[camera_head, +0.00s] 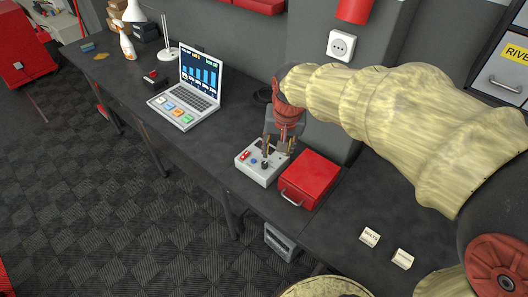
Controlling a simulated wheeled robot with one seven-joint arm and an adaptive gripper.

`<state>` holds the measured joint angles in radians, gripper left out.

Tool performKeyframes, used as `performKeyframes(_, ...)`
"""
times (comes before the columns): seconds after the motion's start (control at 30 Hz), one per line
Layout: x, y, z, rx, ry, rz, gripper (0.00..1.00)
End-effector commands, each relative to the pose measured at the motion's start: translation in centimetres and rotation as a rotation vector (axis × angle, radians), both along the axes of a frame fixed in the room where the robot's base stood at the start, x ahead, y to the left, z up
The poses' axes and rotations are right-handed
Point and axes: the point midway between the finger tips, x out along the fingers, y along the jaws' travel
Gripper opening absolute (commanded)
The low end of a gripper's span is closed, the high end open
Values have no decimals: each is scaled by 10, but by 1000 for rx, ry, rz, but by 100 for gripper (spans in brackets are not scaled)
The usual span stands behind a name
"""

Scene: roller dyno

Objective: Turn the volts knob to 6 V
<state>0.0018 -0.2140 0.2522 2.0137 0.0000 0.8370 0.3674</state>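A small white control box (254,172) stands on the dark workbench, left of a red case. Its top shows a red switch (245,155), a blue button or knob (253,161) and a dark upright part (265,162). I cannot read any markings or tell which of these is the volts knob, or where it points. My gripper (279,150) points down over the back right part of the box. Its fingers hide that part of the top. I cannot tell whether they touch a knob or how far apart they are.
The red case (313,173) stands close on the box's right. An open laptop (189,97) is farther left. Two small cream label blocks, one (369,237) and another (402,259), lie at the right. A wall socket (341,45) is behind. The bench between laptop and box is clear.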

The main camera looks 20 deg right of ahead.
Motion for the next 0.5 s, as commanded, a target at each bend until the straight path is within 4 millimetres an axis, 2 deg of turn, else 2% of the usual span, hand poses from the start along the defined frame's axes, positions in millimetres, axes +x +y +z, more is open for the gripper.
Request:
performKeyframes(0.03, 19, 0, -3, 8, 33, -32, 38)
performKeyframes(0.2, 73, -1, -39, 30, 114, -157, 38)
performKeyframes(0.33, 105, -1, -76, 41, 171, -247, 38)
performKeyframes(0.5, 128, -1, -119, 48, 222, -336, 38)
